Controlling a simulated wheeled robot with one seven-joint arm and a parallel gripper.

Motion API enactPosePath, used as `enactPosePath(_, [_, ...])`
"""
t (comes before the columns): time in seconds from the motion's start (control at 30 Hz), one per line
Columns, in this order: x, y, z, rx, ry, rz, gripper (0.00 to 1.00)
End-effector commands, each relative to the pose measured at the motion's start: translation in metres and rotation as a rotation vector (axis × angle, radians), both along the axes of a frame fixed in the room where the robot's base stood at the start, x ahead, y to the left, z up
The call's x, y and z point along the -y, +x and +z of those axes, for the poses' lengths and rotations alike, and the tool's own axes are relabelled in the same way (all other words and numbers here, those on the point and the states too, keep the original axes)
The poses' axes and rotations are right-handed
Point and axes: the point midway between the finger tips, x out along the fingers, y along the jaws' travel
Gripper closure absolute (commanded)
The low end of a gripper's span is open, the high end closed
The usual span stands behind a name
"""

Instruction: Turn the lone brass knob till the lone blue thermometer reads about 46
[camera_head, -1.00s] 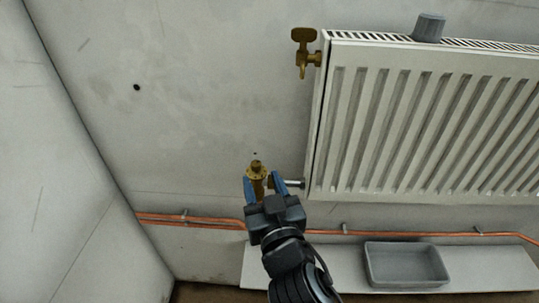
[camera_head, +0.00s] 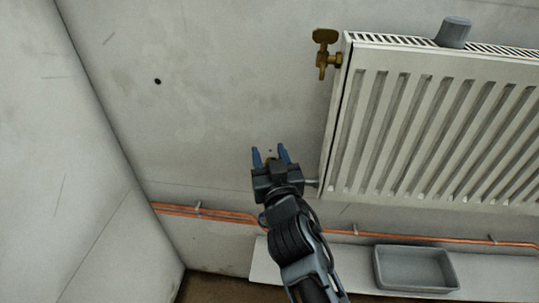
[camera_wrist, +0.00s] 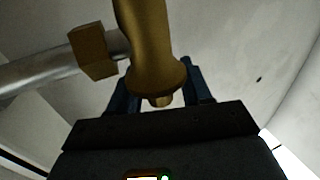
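A brass valve body (camera_wrist: 152,45) fills the upper middle of the wrist view, with a flange and short stem at its lower end and a brass nut (camera_wrist: 92,50) on a grey pipe (camera_wrist: 35,75) at its side. In the head view this valve is almost wholly hidden by my gripper (camera_head: 270,155), at the radiator's lower left corner. My fingers are apart, one on each side of the stem end in the wrist view; I cannot tell whether they touch it. A brass wing-handled fitting (camera_head: 325,45) sits at the radiator's upper left. No blue thermometer is recognisable.
The white radiator (camera_head: 430,130) is right of my gripper, with a grey cylinder (camera_head: 453,32) on top. Below are copper pipes (camera_head: 400,235) and a grey tray (camera_head: 415,268) on a white ledge (camera_head: 510,270). Bare wall is free at left.

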Motion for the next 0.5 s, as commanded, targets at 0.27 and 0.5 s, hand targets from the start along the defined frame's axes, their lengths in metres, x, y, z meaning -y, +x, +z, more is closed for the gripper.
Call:
enactPosePath(0.27, [0.0001,-0.0003,0.0001,0.0,0.0,0.0,0.79])
enactPosePath(0.5, [0.0,0.0,0.0018,0.003,0.001,0.0,1.0])
